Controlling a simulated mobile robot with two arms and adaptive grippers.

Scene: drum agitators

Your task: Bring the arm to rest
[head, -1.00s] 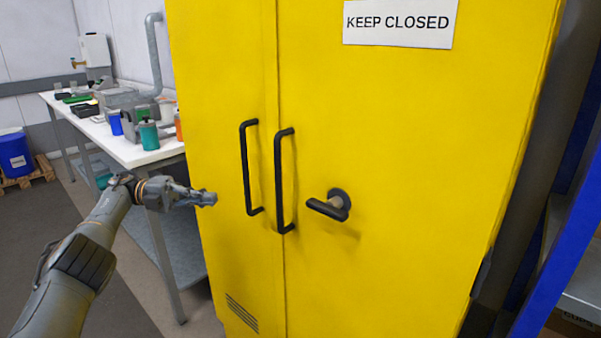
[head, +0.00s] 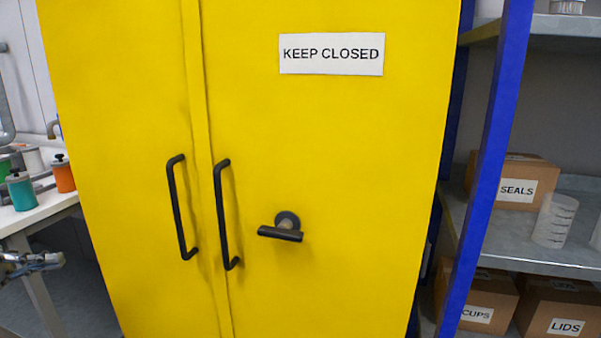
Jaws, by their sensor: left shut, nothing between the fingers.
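My left gripper (head: 50,260) shows at the left edge of the head view, in front of the white table's legs. It is shut and empty. It is apart from the yellow cabinet (head: 330,140), to the left of its left door. Most of my left arm is outside the picture. The cabinet's two doors look closed, with two black pull handles (head: 177,207) (head: 222,214) and a black lever latch (head: 282,228) lying about level. My right gripper is not in view.
A white table (head: 40,212) at the left holds a teal container (head: 20,190) and an orange one (head: 64,176). At the right, a shelf rack with a blue post (head: 492,170) holds boxes marked SEALS (head: 515,182), CUPS (head: 478,302) and LIDS (head: 560,310), and a clear beaker (head: 554,220).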

